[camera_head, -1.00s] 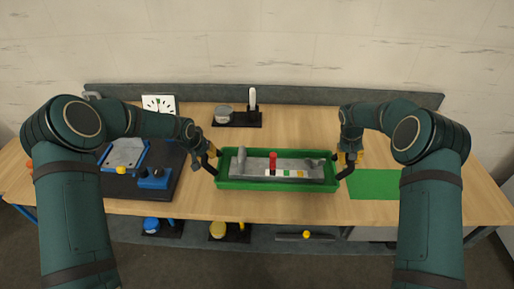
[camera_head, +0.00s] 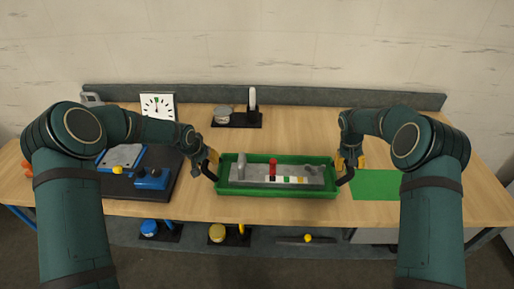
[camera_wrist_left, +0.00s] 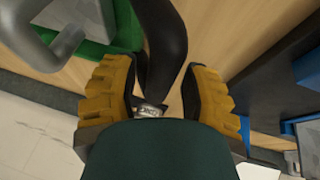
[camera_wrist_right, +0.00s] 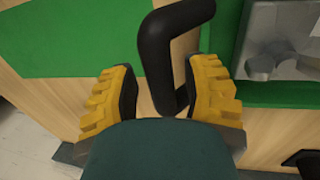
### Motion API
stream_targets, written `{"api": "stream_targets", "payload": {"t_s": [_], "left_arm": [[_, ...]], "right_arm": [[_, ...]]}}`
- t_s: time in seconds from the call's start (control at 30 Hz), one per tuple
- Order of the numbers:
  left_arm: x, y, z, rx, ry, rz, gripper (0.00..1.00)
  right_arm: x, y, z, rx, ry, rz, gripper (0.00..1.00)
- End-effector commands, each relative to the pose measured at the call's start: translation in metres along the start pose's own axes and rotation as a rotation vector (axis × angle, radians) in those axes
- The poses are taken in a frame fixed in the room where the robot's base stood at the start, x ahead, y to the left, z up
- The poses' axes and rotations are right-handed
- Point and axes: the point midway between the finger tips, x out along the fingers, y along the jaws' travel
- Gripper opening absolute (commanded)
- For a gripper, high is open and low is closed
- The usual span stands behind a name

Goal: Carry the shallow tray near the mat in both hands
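The shallow tray (camera_head: 228,190) is green and stands left of the green mat (camera_head: 375,184). Inside it lie a grey plate, a grey cylinder, a red-topped piece and small coloured blocks. My left gripper (camera_head: 209,165) is at the black handle on its left end, and my right gripper (camera_head: 348,163) is at the right-end handle. In the left wrist view the yellow fingers stand either side of the black handle (camera_wrist_left: 165,40); the right wrist view shows the same at the other handle (camera_wrist_right: 160,50).
A dark board (camera_head: 165,188) with a blue-grey fixture (camera_head: 152,178) stands left of the tray. A white dial (camera_head: 157,106) and a black stand (camera_head: 237,121) are behind. Bare wood lies in front of the tray and between it and the mat.

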Motion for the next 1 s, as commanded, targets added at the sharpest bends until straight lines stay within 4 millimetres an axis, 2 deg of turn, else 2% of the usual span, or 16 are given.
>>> {"api": "stream_targets", "payload": {"t_s": [0.27,0.37,0.8,1.0], "left_arm": [[-0.002,0.0,0.0,0.0,0.001,0.0,0.44],[-0.01,0.0,-0.001,0.0,0.002,0.0,0.44],[-0.093,0.0,-0.001,0.0,0.004,-0.001,0.44],[-0.116,0.0,0.0,-0.001,0.002,-0.001,0.44]], "right_arm": [[0.0,0.0,0.0,0.0,0.0,0.0,0.46],[0.0,0.0,0.0,0.0,0.0,0.0,0.46],[0.0,0.0,0.0,0.0,0.0,0.0,0.46],[0.0,0.0,0.0,0.0,0.0,0.0,0.46]]}}
